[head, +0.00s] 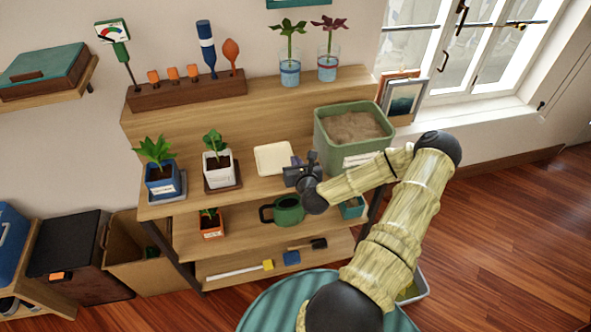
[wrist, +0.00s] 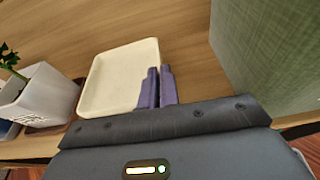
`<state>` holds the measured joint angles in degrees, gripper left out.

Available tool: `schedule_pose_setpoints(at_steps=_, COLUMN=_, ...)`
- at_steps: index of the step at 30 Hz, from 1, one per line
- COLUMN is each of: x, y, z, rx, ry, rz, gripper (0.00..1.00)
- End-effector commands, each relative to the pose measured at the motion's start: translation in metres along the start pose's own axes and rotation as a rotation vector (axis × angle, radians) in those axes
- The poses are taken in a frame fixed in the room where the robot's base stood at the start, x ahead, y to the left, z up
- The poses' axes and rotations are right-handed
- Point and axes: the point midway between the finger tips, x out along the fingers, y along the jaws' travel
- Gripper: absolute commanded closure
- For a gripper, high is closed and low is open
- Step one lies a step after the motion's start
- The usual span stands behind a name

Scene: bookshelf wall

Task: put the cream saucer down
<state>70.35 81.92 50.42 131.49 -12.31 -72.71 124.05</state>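The cream saucer (head: 274,158) is a square, shallow dish with a raised rim. It lies level over the middle shelf board (head: 256,190), between the white plant pot and the green planter. I cannot tell whether its underside touches the board. My gripper (head: 296,160) is at the saucer's right side. In the wrist view the saucer (wrist: 118,76) lies ahead and left, and the two purple fingers of my gripper (wrist: 158,87) are close together at its right rim, one on each side. The fingers hide part of that rim.
A large green planter (head: 336,126) filled with soil stands close on the right. A white pot (head: 217,168) with a seedling stands on a brown saucer at left, beside a blue pot (head: 160,178). A green mug (head: 286,211) sits on the shelf below.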

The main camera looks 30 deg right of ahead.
Motion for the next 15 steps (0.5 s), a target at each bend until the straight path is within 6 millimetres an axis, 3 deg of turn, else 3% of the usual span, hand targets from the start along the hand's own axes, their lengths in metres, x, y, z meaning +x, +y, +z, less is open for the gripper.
schedule_pose_setpoints(at_steps=5, x=0.001, y=0.000, z=-0.002, rx=0.000, ry=0.000, rz=0.000, gripper=1.00)
schedule_pose_setpoints(at_steps=15, x=0.011, y=-0.001, z=-0.036, rx=0.000, ry=0.000, rz=0.000, gripper=1.00)
